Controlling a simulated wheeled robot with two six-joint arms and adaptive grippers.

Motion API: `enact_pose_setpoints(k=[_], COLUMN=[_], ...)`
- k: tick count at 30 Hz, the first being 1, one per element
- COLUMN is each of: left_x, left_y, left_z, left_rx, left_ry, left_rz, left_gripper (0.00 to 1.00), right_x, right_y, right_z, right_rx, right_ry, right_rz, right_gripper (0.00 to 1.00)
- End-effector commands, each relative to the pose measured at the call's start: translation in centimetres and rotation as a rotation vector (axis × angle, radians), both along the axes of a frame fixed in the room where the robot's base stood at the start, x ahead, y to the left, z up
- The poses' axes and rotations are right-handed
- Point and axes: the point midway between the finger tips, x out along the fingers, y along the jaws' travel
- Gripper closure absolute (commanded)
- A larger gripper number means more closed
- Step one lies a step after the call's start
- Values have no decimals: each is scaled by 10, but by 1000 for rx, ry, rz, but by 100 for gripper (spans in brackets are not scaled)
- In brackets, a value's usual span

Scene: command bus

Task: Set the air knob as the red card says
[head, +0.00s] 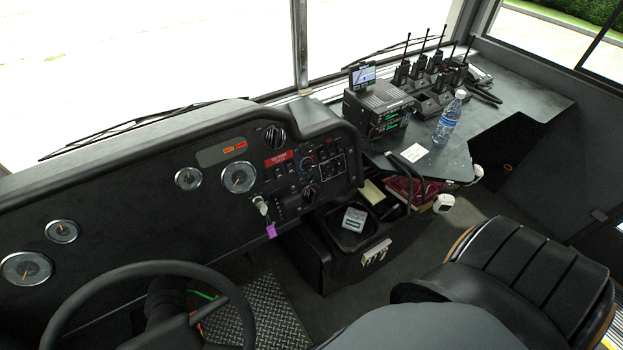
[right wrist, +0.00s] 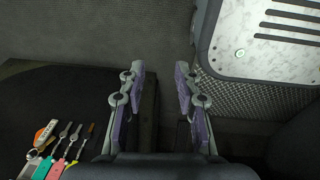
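A small red card (head: 279,159) with pale lettering too small to read is on the dashboard panel in the head view. To its right is a round knob (head: 308,163) with coloured marks around it. A larger dark round knob (head: 309,194) sits below. I cannot tell which is the air knob, nor where either points. My right gripper (right wrist: 160,72) is open and empty in the right wrist view, its two purple-padded fingers apart above dark flooring. Neither knob nor card shows there. My left gripper is not in view.
A steering wheel (head: 155,272) and a black seat (head: 520,268) stand before the dashboard. A purple-tagged key (head: 271,231) hangs below the panel. Several keys (right wrist: 63,145) lie left of my right gripper. A radio unit (head: 375,108) and water bottle (head: 447,118) stand on the side counter.

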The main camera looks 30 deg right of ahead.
Motion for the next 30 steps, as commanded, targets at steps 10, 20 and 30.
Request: enact_pose_setpoints(k=[10,20,30], left_x=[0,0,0], left_y=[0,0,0], left_z=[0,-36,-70], left_rx=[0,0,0], left_ry=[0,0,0], left_rz=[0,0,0], left_gripper=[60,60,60], right_x=[0,118,222], right_y=[0,-9,-5], right_z=[0,30,157], right_rx=[0,-38,-107], right_ry=[0,-87,-190], right_rz=[0,69,148], right_gripper=[67,67,67])
